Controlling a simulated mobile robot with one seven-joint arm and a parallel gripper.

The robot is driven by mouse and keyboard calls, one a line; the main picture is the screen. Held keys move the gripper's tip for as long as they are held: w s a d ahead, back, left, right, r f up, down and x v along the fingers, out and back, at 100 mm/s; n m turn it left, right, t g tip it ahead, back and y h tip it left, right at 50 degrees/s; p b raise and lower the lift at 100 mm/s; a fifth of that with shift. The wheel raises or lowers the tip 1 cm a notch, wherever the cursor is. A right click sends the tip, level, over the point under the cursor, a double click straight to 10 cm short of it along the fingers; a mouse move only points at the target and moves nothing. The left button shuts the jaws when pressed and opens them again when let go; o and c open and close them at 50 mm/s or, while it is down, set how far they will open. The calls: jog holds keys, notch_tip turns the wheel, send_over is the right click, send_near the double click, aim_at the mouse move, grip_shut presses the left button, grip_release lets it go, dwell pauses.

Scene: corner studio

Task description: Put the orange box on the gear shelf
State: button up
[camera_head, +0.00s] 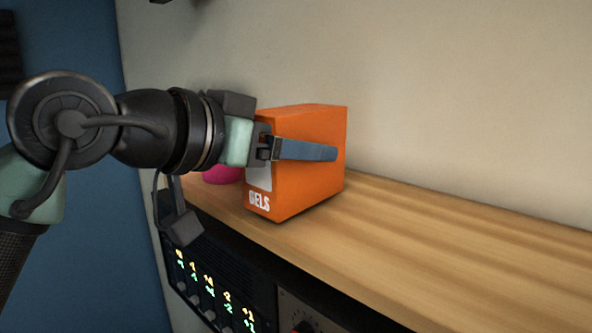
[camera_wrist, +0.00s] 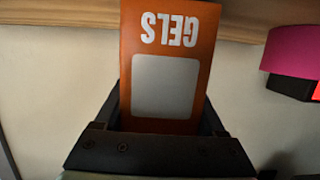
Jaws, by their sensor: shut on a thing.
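The orange box (camera_head: 310,150), marked "GELS", is at the left part of the wooden shelf (camera_head: 450,240) in the head view. My gripper (camera_head: 310,150) is shut on it, with one blue-grey finger along its near side. The far finger is hidden behind the box in that view. In the wrist view the orange box (camera_wrist: 166,60) stands between both fingers, its lettering upside down. The box looks upright and at the shelf surface; I cannot tell whether its base touches the wood.
A pink thing (camera_head: 222,174) is behind my gripper, left of the box; it also shows in the wrist view (camera_wrist: 292,50). Audio gear with lit digits (camera_head: 215,285) sits under the shelf. The shelf is clear to the right. A wall runs behind.

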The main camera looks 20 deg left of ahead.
jog(key=shift+f, duration=0.35)
jog(key=shift+f, duration=0.15)
jog(key=o, duration=1.5)
jog(key=shift+o, duration=0.2)
